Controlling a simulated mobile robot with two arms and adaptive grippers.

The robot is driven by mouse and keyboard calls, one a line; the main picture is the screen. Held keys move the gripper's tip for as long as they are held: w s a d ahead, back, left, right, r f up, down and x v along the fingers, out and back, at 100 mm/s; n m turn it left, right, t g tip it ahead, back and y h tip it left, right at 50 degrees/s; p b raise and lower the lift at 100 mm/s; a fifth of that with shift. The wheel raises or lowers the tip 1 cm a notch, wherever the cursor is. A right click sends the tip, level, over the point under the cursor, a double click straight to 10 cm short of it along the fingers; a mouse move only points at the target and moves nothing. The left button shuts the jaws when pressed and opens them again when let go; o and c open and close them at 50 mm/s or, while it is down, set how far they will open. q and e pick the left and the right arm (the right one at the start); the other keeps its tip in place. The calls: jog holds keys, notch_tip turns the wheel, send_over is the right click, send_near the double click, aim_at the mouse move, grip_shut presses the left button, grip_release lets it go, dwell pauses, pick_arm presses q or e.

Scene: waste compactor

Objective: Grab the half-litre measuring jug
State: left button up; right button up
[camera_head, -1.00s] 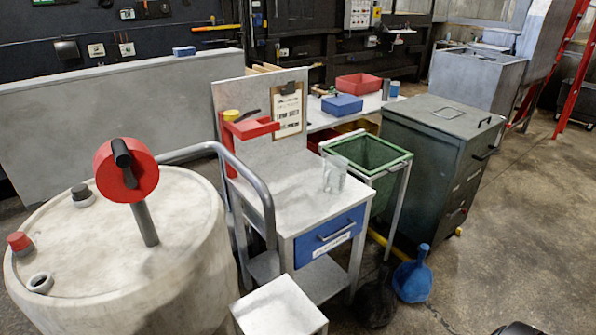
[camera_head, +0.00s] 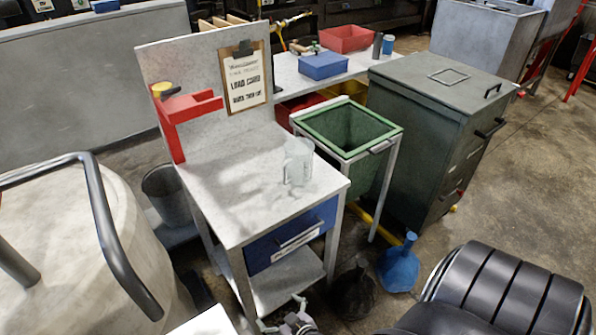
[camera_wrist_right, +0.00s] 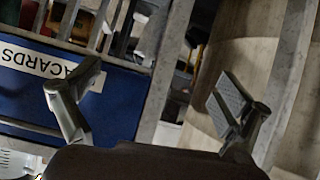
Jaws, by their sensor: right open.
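The measuring jug (camera_head: 297,162) is clear and stands upright on the grey worktop (camera_head: 240,205), near its right edge, in the head view. My right gripper (camera_head: 286,315) is at the bottom edge of that view, low in front of the bench, below and apart from the jug. In the right wrist view the right gripper (camera_wrist_right: 152,98) has its two fingers wide apart with nothing between them. The jug is not visible in the wrist view. My left gripper is not in view.
The blue drawer (camera_head: 290,238) faces my right gripper. A green-rimmed bin (camera_head: 350,128) stands right of the bench, with a dark green cabinet (camera_head: 440,120) beyond. A red holder (camera_head: 185,108) is on the worktop's left. A blue can (camera_head: 398,266) sits on the floor.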

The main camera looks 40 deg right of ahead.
jog(key=w+d+r+m+t+h+b, duration=0.15)
jog(key=w+d+r, duration=0.25)
jog(key=r, duration=0.4)
jog(key=w+d+r+m+t+h, duration=0.2)
jog(key=w+d+r+h, duration=0.15)
jog(key=r, duration=0.35)
jog(key=m+g+h+b, duration=0.1)
jog(key=m+h, duration=0.4)
jog(key=h, duration=0.1)
send_near(300, 163)
jog(key=b+x, duration=0.2)
jog(key=x, duration=0.3)
jog(key=shift+w, duration=0.45)
jog(key=shift+w+d, duration=0.3)
jog(key=shift+w, duration=0.05)
jog(key=b+x, duration=0.1)
jog(key=x, duration=0.3)
jog(key=shift+w+d+f, duration=0.1)
jog(key=shift+w+d, duration=0.05)
jog(key=shift+d, duration=0.25)
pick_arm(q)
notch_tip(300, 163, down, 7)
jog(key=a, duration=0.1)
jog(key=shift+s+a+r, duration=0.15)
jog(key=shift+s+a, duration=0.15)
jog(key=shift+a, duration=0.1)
pick_arm(e)
jog(key=shift+c, duration=0.5)
grip_shut()
